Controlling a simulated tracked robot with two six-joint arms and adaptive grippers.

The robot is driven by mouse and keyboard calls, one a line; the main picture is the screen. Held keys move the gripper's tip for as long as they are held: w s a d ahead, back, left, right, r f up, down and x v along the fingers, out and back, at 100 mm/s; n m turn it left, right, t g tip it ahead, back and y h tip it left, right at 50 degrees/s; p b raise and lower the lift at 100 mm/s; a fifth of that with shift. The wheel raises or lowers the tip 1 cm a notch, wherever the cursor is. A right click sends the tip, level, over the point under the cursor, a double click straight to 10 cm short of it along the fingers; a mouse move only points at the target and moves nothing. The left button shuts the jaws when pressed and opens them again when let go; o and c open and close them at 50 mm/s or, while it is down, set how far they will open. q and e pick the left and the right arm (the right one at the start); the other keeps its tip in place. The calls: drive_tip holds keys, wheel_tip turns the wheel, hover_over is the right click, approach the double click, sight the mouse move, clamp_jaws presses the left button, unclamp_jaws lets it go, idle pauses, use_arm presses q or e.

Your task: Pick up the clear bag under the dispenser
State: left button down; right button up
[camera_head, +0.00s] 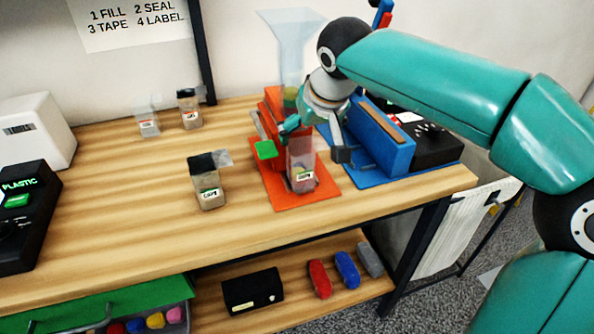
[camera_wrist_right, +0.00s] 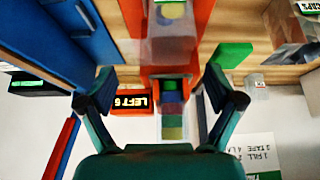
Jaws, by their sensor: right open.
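In the wrist view the bag (camera_wrist_right: 172,42) shows at top centre, beyond my fingertips. The dispenser has a clear funnel (camera_head: 291,45) on top, and its coloured blocks (camera_wrist_right: 172,112) show in the wrist view. My right gripper (camera_head: 314,138) is open and empty, close above and behind the bag. In the wrist view my right gripper's fingers (camera_wrist_right: 158,82) are spread wide. My left gripper is not in view.
A blue station (camera_head: 375,135) stands close right of the dispenser. A filled bag (camera_head: 208,190) stands to the left; two smaller ones stand farther back. The table's left middle (camera_head: 110,200) is clear.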

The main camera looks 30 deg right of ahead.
sight(306, 144)
drive_tip(key=x, duration=0.5)
drive_tip(key=shift+s+f+b, duration=0.2)
drive_tip(key=shift+s+b, duration=0.05)
drive_tip(key=shift+b, duration=0.1)
drive_tip(key=c, duration=0.8)
drive_tip(key=shift+r, duration=0.15)
drive_tip(key=shift+c, duration=0.2)
